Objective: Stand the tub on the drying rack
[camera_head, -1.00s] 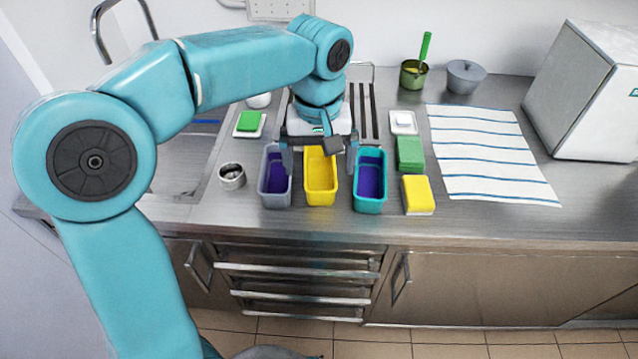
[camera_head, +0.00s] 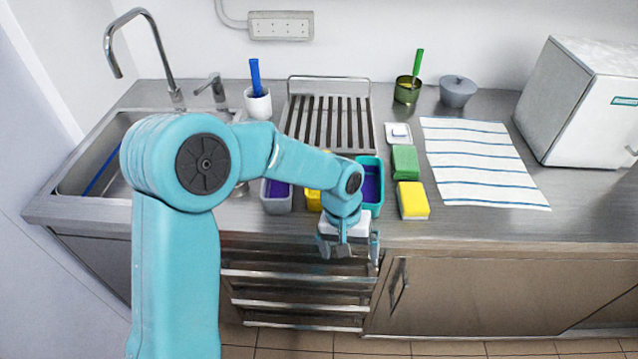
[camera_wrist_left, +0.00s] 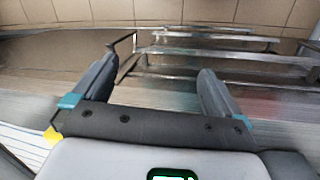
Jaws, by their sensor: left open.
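Three tubs stand in a row near the counter's front edge in the head view: a grey tub (camera_head: 277,206) and a teal tub (camera_head: 375,210), both dark purple inside, and a yellow tub (camera_head: 313,200) between them, mostly hidden by my arm. The slatted metal drying rack (camera_head: 337,104) lies behind them; the part I see is empty. My left gripper (camera_head: 348,254) is open and empty, in front of the counter edge near the teal tub. Its two spread fingers show in the left wrist view (camera_wrist_left: 152,82), with nothing between them. My right gripper is not in view.
Right of the tubs are a yellow sponge (camera_head: 412,201), a green sponge (camera_head: 404,162) and a striped towel (camera_head: 480,165). A sink (camera_head: 100,170) with a tap is at left. A white cup (camera_head: 258,104) stands left of the rack. Drawer rails (camera_head: 295,274) are below the gripper.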

